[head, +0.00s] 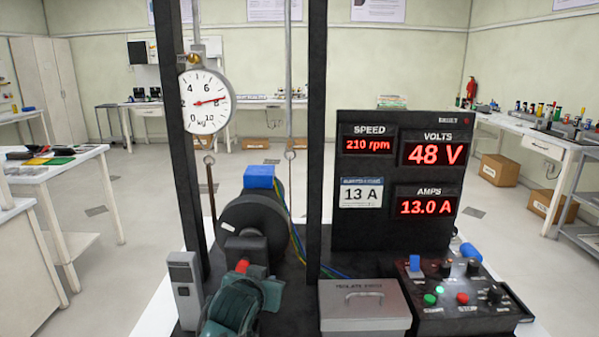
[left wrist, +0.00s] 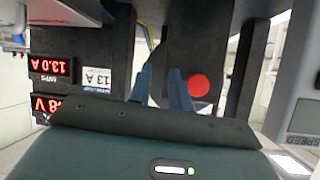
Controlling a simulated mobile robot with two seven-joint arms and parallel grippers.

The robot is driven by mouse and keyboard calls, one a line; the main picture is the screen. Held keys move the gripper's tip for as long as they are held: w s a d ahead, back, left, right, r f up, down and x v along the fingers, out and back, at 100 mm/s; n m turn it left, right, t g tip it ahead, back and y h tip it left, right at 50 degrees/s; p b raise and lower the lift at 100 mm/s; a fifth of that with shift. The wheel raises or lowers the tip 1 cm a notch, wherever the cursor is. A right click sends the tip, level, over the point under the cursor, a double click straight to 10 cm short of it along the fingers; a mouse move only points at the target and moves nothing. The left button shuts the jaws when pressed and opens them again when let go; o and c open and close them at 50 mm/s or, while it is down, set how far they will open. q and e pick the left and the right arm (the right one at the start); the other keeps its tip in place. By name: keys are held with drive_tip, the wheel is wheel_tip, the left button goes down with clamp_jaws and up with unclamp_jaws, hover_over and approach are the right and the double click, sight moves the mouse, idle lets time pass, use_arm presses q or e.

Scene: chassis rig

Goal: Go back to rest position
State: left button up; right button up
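My left gripper (head: 243,276) shows as a teal hand low in the middle of the head view, in front of the black rig. Its fingertips are hard to make out there. In the left wrist view its two blue-grey fingers (left wrist: 160,78) stand a little apart, with only dark background between them. A red round knob (left wrist: 198,86) lies beside the fingers, outside the gap; it also shows red in the head view (head: 242,265). I cannot tell whether a finger touches it. My right gripper is in neither view.
A grey handheld unit (head: 185,288) stands close left of the gripper. The black flywheel (head: 253,226) and upright posts are behind. A lidded grey box (head: 364,306), control panel (head: 460,296) and lit display board (head: 395,215) are to the right. A dial gauge (head: 207,101) hangs above.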

use_arm(q)
drive_tip(key=s+a+f, duration=0.2)
drive_tip(key=s+f, duration=0.4)
drive_tip(key=s, duration=0.4)
drive_tip(key=s+a+f+g+h+p, duration=0.1)
drive_tip(key=s+f, duration=0.4)
drive_tip(key=s, duration=0.6)
drive_tip(key=s+a+f, duration=0.3)
drive_tip(key=s+f, duration=0.3)
drive_tip(key=s, duration=0.4)
drive_tip(key=shift+s+a+f+g+h+p, duration=0.2)
drive_tip(key=shift+s+f+g+h+p, duration=0.15)
drive_tip(key=shift+s+g+h+p, duration=0.05)
